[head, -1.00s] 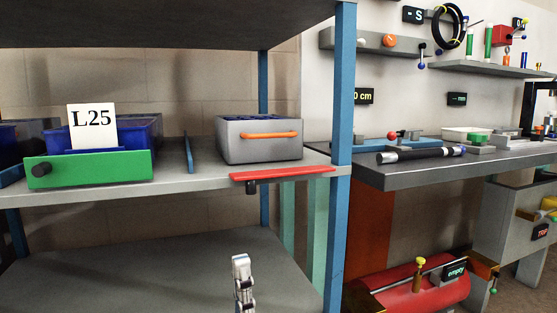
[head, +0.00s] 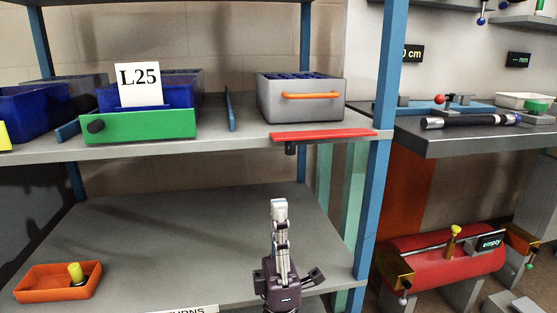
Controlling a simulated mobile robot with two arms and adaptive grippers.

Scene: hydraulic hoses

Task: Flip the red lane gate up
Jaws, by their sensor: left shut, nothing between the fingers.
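The red lane gate (head: 335,133) lies flat along the front edge of the upper shelf, at its right end. A small dark knob (head: 290,149) hangs under the gate's left end. Behind the gate stands a grey bin (head: 300,100) with an orange handle. My left gripper (head: 279,207) is shut and empty, pointing up in front of the lower shelf. In the picture it is below the gate's knob and apart from it. My right gripper is not in view.
A green gate (head: 140,126) stands upright before a blue bin with an L25 card (head: 139,84). A blue shelf post (head: 378,150) rises right of the red gate. An orange tray (head: 58,282) sits on the lower shelf (head: 190,225), which is otherwise mostly clear.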

